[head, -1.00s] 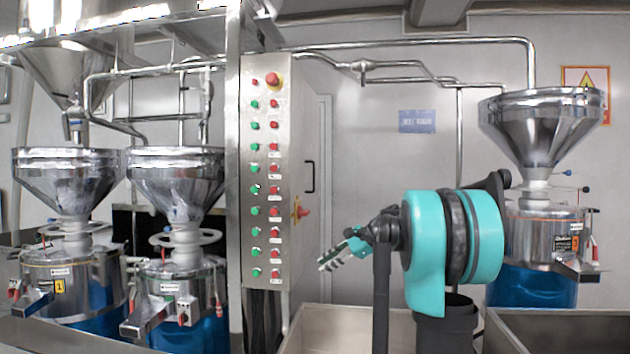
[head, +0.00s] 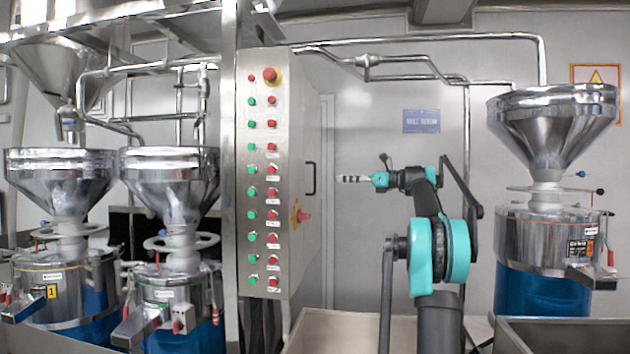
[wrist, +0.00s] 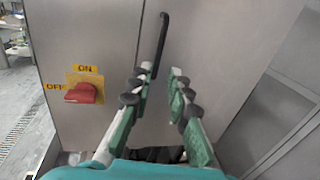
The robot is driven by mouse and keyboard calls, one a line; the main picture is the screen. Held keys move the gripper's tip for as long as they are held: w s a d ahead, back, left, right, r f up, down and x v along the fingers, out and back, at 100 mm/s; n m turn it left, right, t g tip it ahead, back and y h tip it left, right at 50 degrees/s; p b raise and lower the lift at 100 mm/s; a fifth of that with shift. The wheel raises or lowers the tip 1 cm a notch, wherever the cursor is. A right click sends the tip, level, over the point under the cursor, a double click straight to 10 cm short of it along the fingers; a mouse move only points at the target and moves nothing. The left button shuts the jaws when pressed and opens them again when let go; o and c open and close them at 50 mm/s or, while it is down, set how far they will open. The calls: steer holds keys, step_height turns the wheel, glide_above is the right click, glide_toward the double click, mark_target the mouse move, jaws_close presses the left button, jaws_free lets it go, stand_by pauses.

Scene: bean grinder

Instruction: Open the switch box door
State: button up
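The switch box (head: 265,130) is a tall metal cabinet with rows of red and green buttons on its front. Its side door, which looks shut, carries a black vertical bar handle (head: 311,178); the handle also shows in the wrist view (wrist: 161,45). My gripper (head: 342,179) points left at about the handle's height, to the right of it and apart from it. In the wrist view, my gripper (wrist: 161,71) is open and empty, and the handle's lower end shows just beyond the gap between its fingertips.
A red rotary switch (wrist: 84,93) with yellow ON and OFF labels sits left of the handle in the wrist view. Grinders with steel hoppers stand at left (head: 172,185) and right (head: 553,130).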

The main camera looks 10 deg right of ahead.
mark_target(315, 191)
steer(key=x, duration=1.2)
steer(key=shift+w+a, duration=0.15)
steer(key=shift+a, duration=0.1)
jaws_close()
